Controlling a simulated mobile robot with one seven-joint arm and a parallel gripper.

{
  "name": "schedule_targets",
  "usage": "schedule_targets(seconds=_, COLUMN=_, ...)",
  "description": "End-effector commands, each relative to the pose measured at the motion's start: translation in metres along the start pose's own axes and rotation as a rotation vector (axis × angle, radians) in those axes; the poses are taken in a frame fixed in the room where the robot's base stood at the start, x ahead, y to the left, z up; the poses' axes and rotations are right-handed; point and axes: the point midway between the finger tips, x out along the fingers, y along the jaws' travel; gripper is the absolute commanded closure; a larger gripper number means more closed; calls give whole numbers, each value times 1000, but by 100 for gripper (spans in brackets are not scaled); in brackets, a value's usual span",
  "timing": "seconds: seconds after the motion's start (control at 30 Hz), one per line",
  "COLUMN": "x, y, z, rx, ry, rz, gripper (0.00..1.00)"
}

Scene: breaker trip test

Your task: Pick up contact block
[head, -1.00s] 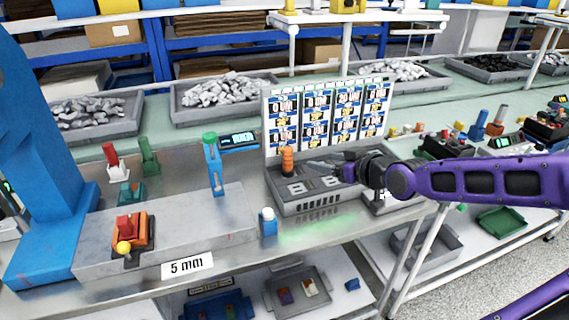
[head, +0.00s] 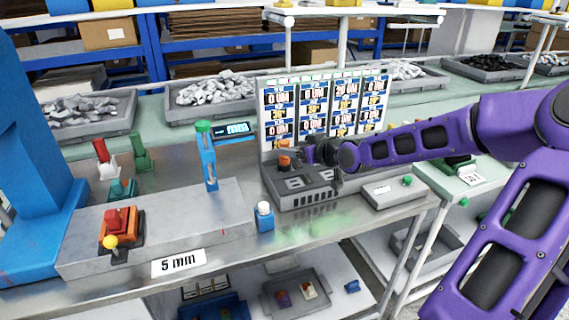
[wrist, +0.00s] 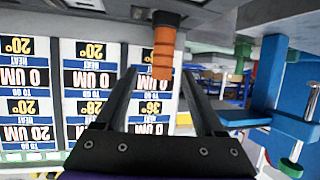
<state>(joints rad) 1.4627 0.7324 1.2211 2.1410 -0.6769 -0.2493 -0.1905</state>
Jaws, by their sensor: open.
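Part of the fixture is hidden behind my gripper.
The display panel (head: 325,110) rises close behind the fixture. A blue post with a green top (head: 208,160) stands to the left, and a small blue block with a white cap (head: 265,217) in front. A grey box with a green button (head: 394,192) lies right.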

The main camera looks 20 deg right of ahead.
Motion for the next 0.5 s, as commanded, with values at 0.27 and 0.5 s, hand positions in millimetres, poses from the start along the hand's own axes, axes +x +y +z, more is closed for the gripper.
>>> schedule_targets(seconds=0.27, x=32, y=-5, z=3, rx=-3, ry=0, rz=-2, gripper=29)
schedule_targets(seconds=0.5, x=51, y=-4, z=1, rx=0, ry=-1, rz=-1, gripper=29)
